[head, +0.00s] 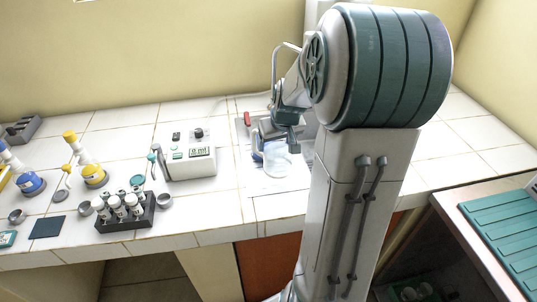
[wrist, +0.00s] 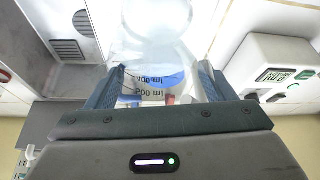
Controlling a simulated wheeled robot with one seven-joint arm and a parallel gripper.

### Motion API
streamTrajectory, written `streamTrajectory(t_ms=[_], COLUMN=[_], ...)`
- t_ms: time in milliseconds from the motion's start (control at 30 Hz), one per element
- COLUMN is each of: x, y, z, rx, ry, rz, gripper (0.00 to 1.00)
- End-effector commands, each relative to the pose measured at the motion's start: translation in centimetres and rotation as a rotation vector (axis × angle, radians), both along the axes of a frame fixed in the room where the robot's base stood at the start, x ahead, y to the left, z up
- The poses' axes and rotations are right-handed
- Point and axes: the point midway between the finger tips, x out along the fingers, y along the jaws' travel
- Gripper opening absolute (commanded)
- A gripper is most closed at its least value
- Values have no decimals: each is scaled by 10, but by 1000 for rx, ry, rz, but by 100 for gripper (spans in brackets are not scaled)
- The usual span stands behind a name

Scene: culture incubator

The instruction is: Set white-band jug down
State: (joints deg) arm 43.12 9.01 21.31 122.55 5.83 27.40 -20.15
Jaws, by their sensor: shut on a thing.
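The jug (head: 277,160) is clear, with a handle side toward the arm, at the back middle of the counter in the head view. In the wrist view the jug (wrist: 155,30) fills the top middle, with blue and pale markings and ml print between the fingers. My gripper (head: 272,132) is shut on the jug; the fingers (wrist: 160,88) stand on both sides of it in the wrist view. The jug looks upright over a pale board (head: 262,183). I cannot tell whether its base touches the board. The exact grip contact is partly hidden.
A white meter box (head: 190,160) stands left of the jug. Farther left are a dark vial rack (head: 125,214), small metal cups, a yellow-banded flask (head: 92,172) and a blue-banded flask (head: 30,182). The counter (head: 218,205) between rack and board is clear.

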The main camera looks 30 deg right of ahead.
Motion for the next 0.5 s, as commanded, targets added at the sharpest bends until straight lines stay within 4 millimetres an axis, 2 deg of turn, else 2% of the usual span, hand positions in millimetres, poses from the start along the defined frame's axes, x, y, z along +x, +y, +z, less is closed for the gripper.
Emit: streamTrajectory(t_ms=[33,167,267,500], x=[4,7,8,8], y=[8,19,21,22], z=[-4,-11,-15,-47], rx=[-1,-2,-1,0], ry=[-1,-2,-1,0], rz=[6,4,2,3], gripper=[32,32,32,32])
